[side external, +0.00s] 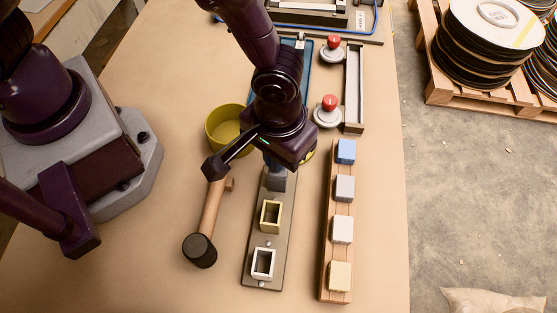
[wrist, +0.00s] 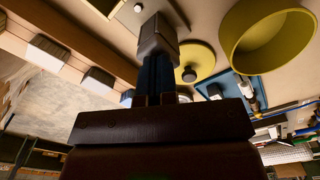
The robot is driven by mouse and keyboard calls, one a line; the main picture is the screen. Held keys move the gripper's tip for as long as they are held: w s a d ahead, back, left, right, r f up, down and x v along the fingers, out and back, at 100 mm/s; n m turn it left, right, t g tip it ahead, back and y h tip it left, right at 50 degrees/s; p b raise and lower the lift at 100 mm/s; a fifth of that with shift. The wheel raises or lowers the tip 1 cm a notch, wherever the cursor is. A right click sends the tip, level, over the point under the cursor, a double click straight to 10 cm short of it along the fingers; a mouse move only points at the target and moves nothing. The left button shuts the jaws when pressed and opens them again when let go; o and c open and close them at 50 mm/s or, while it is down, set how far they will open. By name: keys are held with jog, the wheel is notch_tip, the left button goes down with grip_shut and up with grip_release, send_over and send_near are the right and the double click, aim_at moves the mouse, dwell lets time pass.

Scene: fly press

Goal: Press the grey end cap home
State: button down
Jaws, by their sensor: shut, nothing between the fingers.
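My gripper (side external: 270,162) points down over the far end of a dark base plate (side external: 251,243). Its blue fingers are together, and they also show in the wrist view (wrist: 158,78). A grey square block (side external: 277,181) is directly at the fingertips, and it appears beyond them in the wrist view (wrist: 158,35). I cannot tell whether it is a tube, a cap or both, nor whether the fingers press on it. Nearer on the plate stand an olive square tube (side external: 263,219) and a white square tube (side external: 254,266), both open-topped. Another grey cap (side external: 345,188) sits on the wooden rack (side external: 329,255).
The rack also holds blue (side external: 346,151), white (side external: 342,230) and cream (side external: 340,276) blocks. A mallet (side external: 211,210) lies left of the plate. An olive bowl (side external: 222,128) and red buttons (side external: 330,102) stand behind.

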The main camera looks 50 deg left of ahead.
jog(key=shift+r, duration=2.3)
jog(key=shift+s+a+m, duration=0.2)
jog(key=shift+m, duration=0.5)
jog(key=s+a+r+t, duration=0.2)
jog(key=a+r, duration=0.9)
jog(key=s+a+r+m+t, duration=0.1)
jog(key=s+a+r+t, duration=0.2)
jog(key=a+r, duration=0.8)
jog(key=shift+a+r+m+t, duration=0.25)
jog(key=shift+a+m+t, duration=0.05)
jog(key=shift+a, duration=0.3)
